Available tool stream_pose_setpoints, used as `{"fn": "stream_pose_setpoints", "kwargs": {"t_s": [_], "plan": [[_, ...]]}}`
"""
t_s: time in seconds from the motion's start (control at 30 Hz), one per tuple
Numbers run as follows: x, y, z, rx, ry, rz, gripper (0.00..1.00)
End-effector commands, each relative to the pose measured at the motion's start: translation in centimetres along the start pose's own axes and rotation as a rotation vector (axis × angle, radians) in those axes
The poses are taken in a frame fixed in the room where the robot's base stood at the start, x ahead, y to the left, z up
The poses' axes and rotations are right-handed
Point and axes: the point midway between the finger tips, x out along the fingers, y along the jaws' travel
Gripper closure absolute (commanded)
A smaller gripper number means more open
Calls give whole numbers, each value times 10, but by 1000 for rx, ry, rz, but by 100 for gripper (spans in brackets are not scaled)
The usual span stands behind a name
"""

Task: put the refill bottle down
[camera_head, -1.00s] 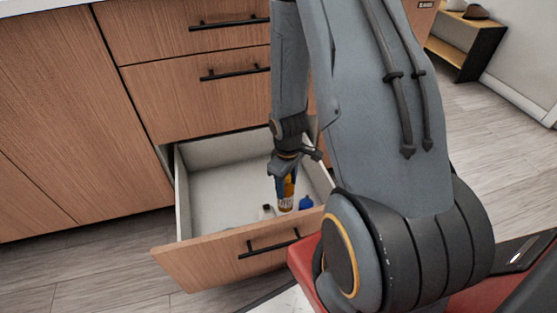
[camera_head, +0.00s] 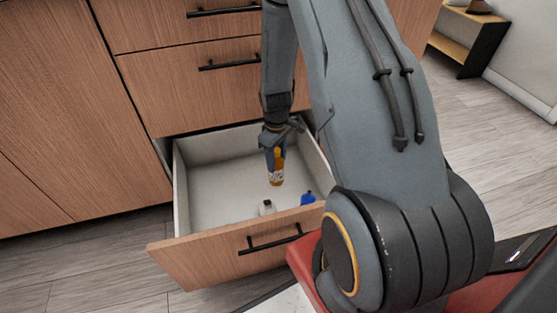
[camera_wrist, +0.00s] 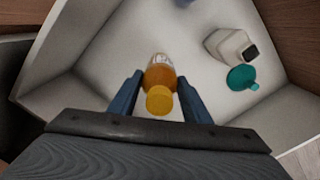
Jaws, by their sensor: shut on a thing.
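The refill bottle (camera_head: 276,172) is orange-yellow with a pale label. It is held upright or nearly so over the open bottom drawer (camera_head: 215,190). It also shows in the wrist view (camera_wrist: 159,80), cap end toward the camera, between the two blue-grey fingers. My gripper (camera_head: 273,152) is shut on the bottle's upper part. I cannot tell whether the bottle's base touches the drawer floor.
A white bottle with a dark cap (camera_wrist: 232,46) lies in the drawer; its top shows in the head view (camera_head: 266,207). A teal item (camera_wrist: 241,77) is beside it, and a blue item (camera_head: 308,197) shows near the drawer front. The drawer's left side is clear.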

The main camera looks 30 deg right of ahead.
Motion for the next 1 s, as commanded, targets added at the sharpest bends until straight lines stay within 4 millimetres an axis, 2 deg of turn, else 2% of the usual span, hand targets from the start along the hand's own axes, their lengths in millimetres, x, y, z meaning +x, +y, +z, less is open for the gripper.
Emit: {"fn": "stream_pose_setpoints", "kwargs": {"t_s": [0.77, 0.8, 0.9, 1.0], "plan": [[13, 0, 0, 0, 1, 1, 95], [13, 0, 0, 0, 1, 1, 53], [13, 0, 0, 0, 1, 1, 37], [13, 0, 0, 0, 1, 1, 37]]}}
